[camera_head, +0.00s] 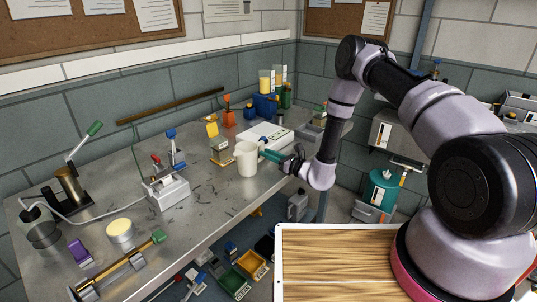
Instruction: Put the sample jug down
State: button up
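The sample jug (247,159) is a cream, upright vessel with a teal handle on its right side. It is at the right part of the metal bench (205,208), near the front edge. My gripper (284,159) comes from the right and is shut on the handle; the fingers are small and dark here. Whether the jug's base touches the bench or hangs just above it, I cannot tell.
A white box (265,136) lies close behind the jug. A clamp device on a white base (168,191) stands to the left, with a cream round pot (121,231) farther left. The bench between the jug and the clamp device is mostly bare. Bins (252,264) lie below.

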jog(key=o, duration=0.3)
jog(key=shift+o, duration=0.2)
jog(key=shift+r, duration=0.1)
jog(key=v, duration=1.2)
jog(key=s+a+r+n+g+y, duration=0.1)
jog(key=s+r+n+g+y, duration=0.15)
jog(key=r+n+g, duration=0.6)
jog(key=s+a+r+n+g+y, duration=0.1)
jog(key=s+a+r+n+g, duration=0.2)
jog(key=r, duration=1.1)
jog(key=s+d+r+n+g+h, duration=0.2)
jog(key=s+d+r+n+h, duration=0.3)
jog(key=s+r+n, duration=0.3)
jog(key=s+d+r+n+t+h, duration=0.1)
jog(key=s+d+r+t+h, duration=0.3)
jog(key=d+r, duration=0.3)
jog(key=s+d+r+n+t+h, duration=0.2)
jog(key=s+d+r+t+h, duration=0.3)
jog(key=d, duration=0.5)
notch_tip(320, 180, up, 3)
jog(key=shift+s+f+h, duration=0.15)
jog(key=shift+s+h, duration=0.6)
jog(key=shift+s, duration=0.2)
